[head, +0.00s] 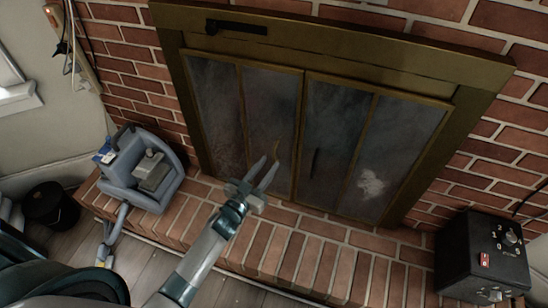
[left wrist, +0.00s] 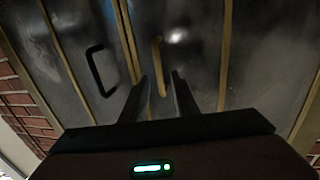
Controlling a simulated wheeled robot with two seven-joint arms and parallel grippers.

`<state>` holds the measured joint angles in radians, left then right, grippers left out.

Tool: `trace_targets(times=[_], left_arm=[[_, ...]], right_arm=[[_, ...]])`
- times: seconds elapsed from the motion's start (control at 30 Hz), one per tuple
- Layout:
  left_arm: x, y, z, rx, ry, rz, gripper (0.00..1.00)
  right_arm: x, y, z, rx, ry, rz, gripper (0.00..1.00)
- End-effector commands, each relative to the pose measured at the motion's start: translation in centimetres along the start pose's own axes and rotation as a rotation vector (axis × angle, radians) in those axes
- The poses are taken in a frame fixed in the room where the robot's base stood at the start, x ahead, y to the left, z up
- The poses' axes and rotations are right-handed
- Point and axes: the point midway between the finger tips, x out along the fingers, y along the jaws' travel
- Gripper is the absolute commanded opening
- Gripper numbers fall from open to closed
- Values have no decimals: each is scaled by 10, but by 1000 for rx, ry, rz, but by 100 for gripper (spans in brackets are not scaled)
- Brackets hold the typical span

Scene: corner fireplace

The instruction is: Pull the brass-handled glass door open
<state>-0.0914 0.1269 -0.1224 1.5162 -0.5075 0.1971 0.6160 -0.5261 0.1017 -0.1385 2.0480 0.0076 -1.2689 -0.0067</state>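The fireplace has glass doors in brass frames. The brass-handled glass door (head: 262,105) is left of the centre seam in the head view and looks shut. Its slim brass handle (head: 276,151) stands near that seam; it also shows in the left wrist view (left wrist: 157,62). My left gripper (head: 270,163) is open, its fingers pointing at the door close to the handle. In the left wrist view the handle's end appears between the two fingertips (left wrist: 160,86); I cannot tell whether they touch it. My right gripper is not in view.
A dark handle (head: 314,161) sits on the neighbouring glass door, right of the seam. A brick hearth (head: 282,238) runs below the doors. A blue-grey machine (head: 146,172) stands at left, a black box with knobs (head: 482,254) at right. A dark bin (head: 50,206) is far left.

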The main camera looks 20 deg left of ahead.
Motion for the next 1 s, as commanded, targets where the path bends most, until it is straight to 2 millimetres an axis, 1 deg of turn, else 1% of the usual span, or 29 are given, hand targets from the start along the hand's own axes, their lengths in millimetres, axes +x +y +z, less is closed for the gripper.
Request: trace_targets(times=[0.03,0.1,0.2,0.3,0.47,0.73,0.77,0.8,0.87,1.0], left_arm=[[10,0,0,0,2,0,28],[20,0,0,-1,1,0,28],[32,0,0,-1,0,0,28],[40,0,0,-1,0,0,28],[46,0,0,-1,0,0,28],[47,0,0,-1,0,0,28],[47,0,0,-1,0,0,23],[47,0,0,-1,0,0,14],[46,0,0,-1,0,0,0],[46,0,0,-1,0,0,0]], right_arm=[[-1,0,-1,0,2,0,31],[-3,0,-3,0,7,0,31],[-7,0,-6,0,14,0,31],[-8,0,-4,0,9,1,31],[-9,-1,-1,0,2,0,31],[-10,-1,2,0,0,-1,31],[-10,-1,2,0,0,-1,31],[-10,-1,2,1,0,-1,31],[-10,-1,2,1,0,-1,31],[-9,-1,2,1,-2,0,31]])
